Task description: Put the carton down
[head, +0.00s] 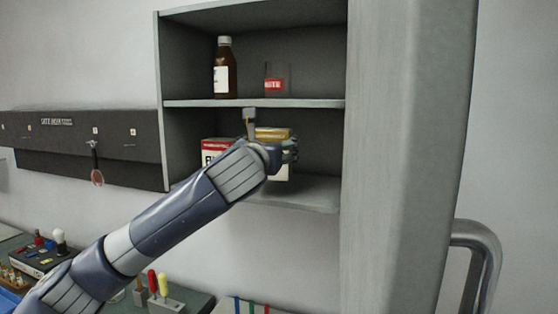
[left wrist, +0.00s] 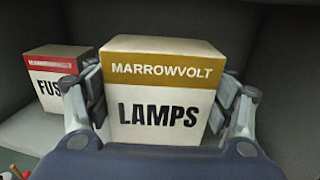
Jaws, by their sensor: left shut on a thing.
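The lamps carton (left wrist: 163,72), white with a gold band reading MARROWVOLT, fills the middle of the left wrist view. In the head view its gold top (head: 273,133) shows inside the lower compartment of the shelf unit, mostly behind my arm. My left gripper (head: 283,153) is shut on the carton, with one finger on each side in the left wrist view (left wrist: 160,98). The carton looks upright, just above or on the lower shelf board (head: 305,192); its underside is hidden, so I cannot tell if it touches. My right gripper is not in view.
A red-topped fuse carton (left wrist: 50,82) stands to the left in the same compartment. A brown bottle (head: 224,70) and a clear container with a red label (head: 276,80) stand on the shelf above. A grey column (head: 405,150) flanks the unit on the right.

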